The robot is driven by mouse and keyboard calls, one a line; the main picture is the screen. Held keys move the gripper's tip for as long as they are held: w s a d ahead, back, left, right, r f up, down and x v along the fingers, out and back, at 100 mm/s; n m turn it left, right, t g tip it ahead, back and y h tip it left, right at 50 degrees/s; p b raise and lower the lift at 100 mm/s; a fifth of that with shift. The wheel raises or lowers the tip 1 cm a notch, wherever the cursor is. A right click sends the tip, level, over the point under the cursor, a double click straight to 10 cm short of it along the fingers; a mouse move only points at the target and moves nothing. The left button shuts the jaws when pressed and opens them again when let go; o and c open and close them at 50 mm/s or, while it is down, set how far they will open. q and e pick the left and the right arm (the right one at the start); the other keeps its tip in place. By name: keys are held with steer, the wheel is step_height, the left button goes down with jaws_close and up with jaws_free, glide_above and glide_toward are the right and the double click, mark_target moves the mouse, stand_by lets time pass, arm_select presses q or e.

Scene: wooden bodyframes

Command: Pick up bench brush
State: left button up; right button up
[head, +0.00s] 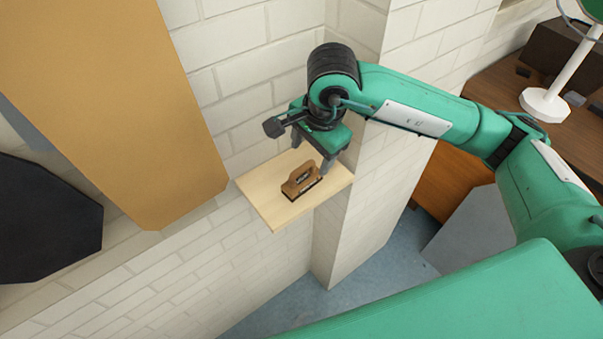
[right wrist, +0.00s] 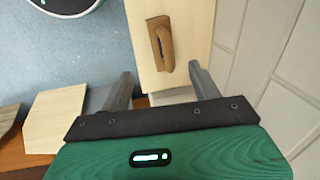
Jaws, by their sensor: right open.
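The bench brush (head: 301,181) has a brown wooden handle and a dark underside. It lies on a small pale wooden shelf (head: 262,204) fixed to the brick wall. In the right wrist view the brush (right wrist: 161,45) lies ahead of the fingers, between their lines and nearer the right finger. My right gripper (head: 312,168) is above the back part of the shelf, just behind and above the brush, with its fingers pointing down. In the right wrist view its fingers (right wrist: 163,80) are wide apart with nothing between them. My left gripper is not in view.
A white brick wall (head: 240,80) stands behind the shelf, and a brick pillar (head: 352,225) adjoins its right side. A large tan panel (head: 120,100) hangs at the left. A brown desk with a white lamp base (head: 545,102) is at the right. Air in front of the shelf is clear.

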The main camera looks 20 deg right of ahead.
mark_target(301, 180)
steer(key=f, duration=0.1)
steer(key=w+f+p, duration=0.1)
steer(key=f, duration=0.3)
steer(key=shift+w+a, duration=0.2)
steer(key=shift+w, duration=0.05)
steer(key=shift+s+a+f+p, duration=0.1)
steer(key=shift+f+p, duration=0.1)
steer(key=shift+p, duration=0.35)
steer(key=f+p, duration=0.3)
steer(key=shift+w+a+f, duration=0.2)
steer(key=shift+w+f, duration=0.15)
steer(key=shift+f, duration=0.05)
steer(key=shift+a+f, duration=0.1)
steer(key=shift+f, duration=0.4)
steer(key=c, duration=1.1)
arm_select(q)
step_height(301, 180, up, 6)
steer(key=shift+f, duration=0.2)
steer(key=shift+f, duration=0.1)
arm_select(e)
steer(key=shift+r, duration=0.1)
